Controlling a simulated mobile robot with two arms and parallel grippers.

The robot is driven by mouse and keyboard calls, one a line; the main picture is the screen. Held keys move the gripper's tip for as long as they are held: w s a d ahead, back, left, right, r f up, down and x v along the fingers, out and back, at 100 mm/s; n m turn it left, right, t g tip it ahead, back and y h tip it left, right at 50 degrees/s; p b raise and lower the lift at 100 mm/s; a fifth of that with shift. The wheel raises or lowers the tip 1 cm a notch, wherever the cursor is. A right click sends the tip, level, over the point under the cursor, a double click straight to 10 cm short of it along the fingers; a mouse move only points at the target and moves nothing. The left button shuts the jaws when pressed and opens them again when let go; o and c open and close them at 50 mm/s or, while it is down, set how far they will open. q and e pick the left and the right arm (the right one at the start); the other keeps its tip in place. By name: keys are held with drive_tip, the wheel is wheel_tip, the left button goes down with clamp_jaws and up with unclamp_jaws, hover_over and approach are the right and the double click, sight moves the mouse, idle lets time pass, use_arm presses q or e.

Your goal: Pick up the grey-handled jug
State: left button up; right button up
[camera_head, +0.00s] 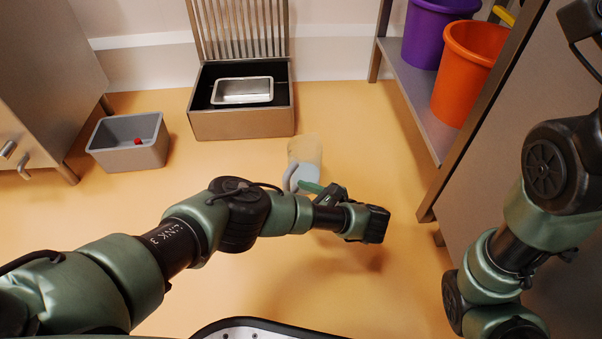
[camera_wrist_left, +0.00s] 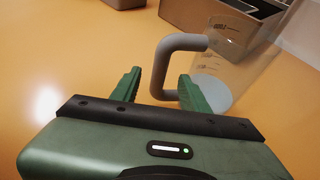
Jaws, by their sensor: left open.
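The grey-handled jug (camera_head: 305,152) is clear with a grey handle and stands on the floor in the middle of the head view, partly hidden by my left gripper. In the left wrist view the jug (camera_wrist_left: 240,50) stands upright, with dark measuring marks on its wall. Its grey handle (camera_wrist_left: 162,65) points left. My left gripper (camera_head: 310,188) is open in front of the jug. In the left wrist view its two green fingers (camera_wrist_left: 158,88) are on either side of the handle's lower part, as seen from the camera. I cannot tell whether they touch it.
A grey bin (camera_head: 128,158) with a small red thing inside stands at left. A brown box (camera_head: 243,124) holding a metal tray (camera_head: 242,90) is behind the jug. A shelf (camera_head: 418,100) at right bears a purple bucket (camera_head: 432,35) and an orange bucket (camera_head: 468,75). The floor around the jug is clear.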

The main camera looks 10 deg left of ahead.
sight(286, 188)
use_arm(q)
drive_tip(key=b+x, duration=0.1)
drive_tip(key=x, duration=0.1)
drive_tip(key=b+x, duration=0.2)
drive_tip(key=shift+a+f, duration=0.15)
drive_tip(key=shift+f, duration=0.25)
drive_tip(key=shift+w+a, duration=0.1)
drive_tip(key=shift+a, duration=0.15)
clamp_jaws()
drive_tip(key=shift+r, duration=0.1)
idle(0.8)
